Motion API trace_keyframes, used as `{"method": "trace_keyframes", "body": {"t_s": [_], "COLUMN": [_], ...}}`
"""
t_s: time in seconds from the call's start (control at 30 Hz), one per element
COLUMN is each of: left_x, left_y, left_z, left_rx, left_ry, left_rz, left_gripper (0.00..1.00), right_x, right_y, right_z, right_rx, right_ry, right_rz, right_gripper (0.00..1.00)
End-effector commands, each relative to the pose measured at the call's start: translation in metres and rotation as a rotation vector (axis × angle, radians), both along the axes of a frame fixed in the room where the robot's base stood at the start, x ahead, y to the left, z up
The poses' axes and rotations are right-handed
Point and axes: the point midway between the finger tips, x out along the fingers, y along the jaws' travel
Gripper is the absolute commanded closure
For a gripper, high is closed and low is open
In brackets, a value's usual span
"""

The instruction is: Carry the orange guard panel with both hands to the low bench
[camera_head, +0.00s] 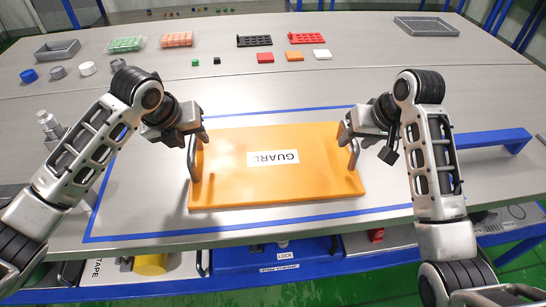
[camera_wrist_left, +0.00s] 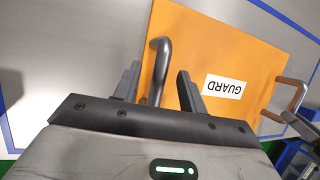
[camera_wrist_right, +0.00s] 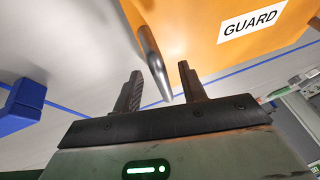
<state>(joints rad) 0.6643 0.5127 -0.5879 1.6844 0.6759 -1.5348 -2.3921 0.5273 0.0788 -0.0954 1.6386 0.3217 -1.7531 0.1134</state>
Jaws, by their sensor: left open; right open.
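The orange guard panel (camera_head: 270,185) lies flat on the grey table inside a blue outline, with a white GUARD label. It has a metal handle at each end. My left gripper (camera_head: 197,137) is open at the left handle (camera_head: 192,160); in the left wrist view that handle (camera_wrist_left: 157,62) stands between the parted fingers (camera_wrist_left: 158,85). My right gripper (camera_head: 352,132) is open at the right handle (camera_head: 354,155); in the right wrist view that handle (camera_wrist_right: 152,58) reaches between the parted fingers (camera_wrist_right: 158,82). I cannot tell whether the fingers touch the handles.
Trays, bins and small coloured blocks stand along the back of the table, including a black rack (camera_head: 254,41) and a red rack (camera_head: 307,38). A blue bar-shaped structure (camera_head: 490,139) is at the right. A lower shelf with boxes shows below the front edge.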

Motion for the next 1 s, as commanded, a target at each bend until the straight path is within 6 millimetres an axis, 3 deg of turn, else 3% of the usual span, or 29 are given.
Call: {"method": "trace_keyframes", "body": {"t_s": [0.1,0.3,0.67,0.8,1.0], "left_x": [0.007,0.014,0.015,0.015,0.015], "left_y": [-0.003,-0.005,-0.005,-0.005,-0.005], "left_z": [-0.018,-0.032,-0.035,-0.035,-0.034], "left_rx": [-0.001,-0.001,0.0,0.0,0.0], "left_ry": [0.003,0.001,0.0,0.0,0.0], "left_rz": [0.001,0.001,-0.001,0.0,0.0], "left_gripper": [0.58,0.58,0.58,0.97,1.0], "right_x": [0.006,0.012,0.014,0.014,0.014], "right_y": [0.004,0.008,0.009,0.009,0.009], "right_z": [-0.017,-0.032,-0.035,-0.034,-0.034], "right_rx": [0.0,0.0,0.0,0.0,0.0], "right_ry": [0.003,0.001,-0.001,-0.001,-0.001], "right_rz": [0.0,0.0,0.0,0.0,0.0], "right_gripper": [0.58,0.58,0.58,0.97,1.0]}}
